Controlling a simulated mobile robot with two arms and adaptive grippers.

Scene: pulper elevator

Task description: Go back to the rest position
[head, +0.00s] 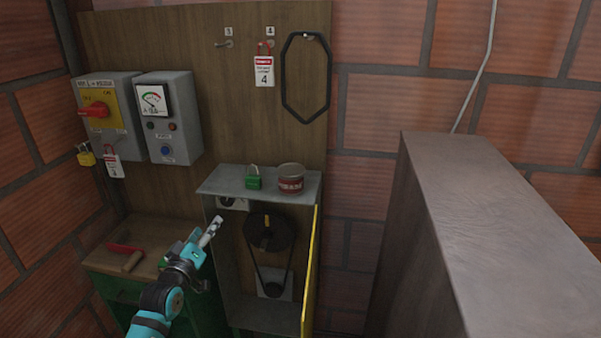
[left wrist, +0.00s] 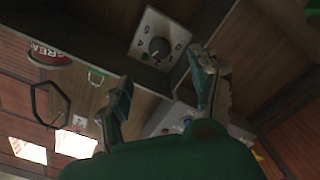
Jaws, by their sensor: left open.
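My left gripper (head: 210,232) is in front of the left side of an open grey cabinet (head: 216,188), above the bench. It is open with nothing between its fingers. In the left wrist view, its fingers (left wrist: 165,72) are apart, below a dial plate with a dark knob (left wrist: 159,47). In the head view, that dial (head: 232,203) shows at the cabinet's upper left, near the fingertips. I cannot tell whether they touch it, but the wrist view suggests a gap. My right gripper is not in view.
A green padlock (head: 254,181) and red tin (head: 290,179) stand on the cabinet. Its yellow door (head: 311,270) stands open beside a black pulley (head: 268,232). Switch boxes (head: 168,117) hang left, above a bench (head: 160,238) with a red-handled tool. A large grey block (head: 490,220) stands right.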

